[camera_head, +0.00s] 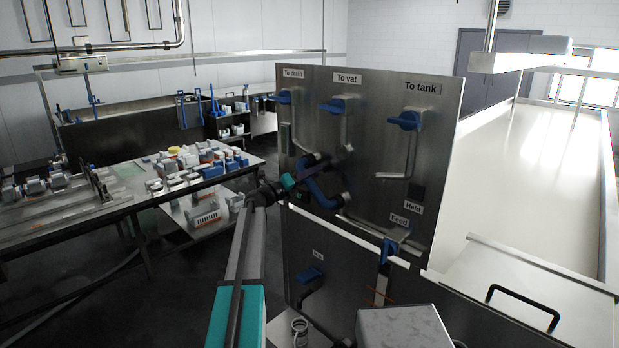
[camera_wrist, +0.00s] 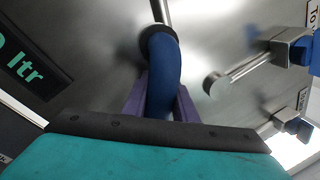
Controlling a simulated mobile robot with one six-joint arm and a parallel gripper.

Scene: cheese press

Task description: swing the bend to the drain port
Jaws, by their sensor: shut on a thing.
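The blue bend (camera_head: 322,194) hangs low on the left part of the steel panel. A dark collar (camera_head: 347,200) sits at its right end. My gripper (camera_head: 322,162) is shut on the bend. In the wrist view the blue tube (camera_wrist: 164,75) passes between my purple fingers (camera_wrist: 160,103), with a black collar (camera_wrist: 158,36) on a steel pipe at its far end. An open steel pipe stub (camera_wrist: 212,84) stands apart to the right. The "To drain" label (camera_head: 293,73) is at the panel's upper left, with a blue valve handle (camera_head: 284,97) below. Whether the bend's other end meets the drain port cannot be told.
The "To vat" handle (camera_head: 338,105) and "To tank" handle (camera_head: 405,120) stick out from the panel, above steel pipes. A blue feed handle (camera_head: 389,249) is below. A cluttered table (camera_head: 130,190) is left; a pale vat (camera_head: 545,155) is right.

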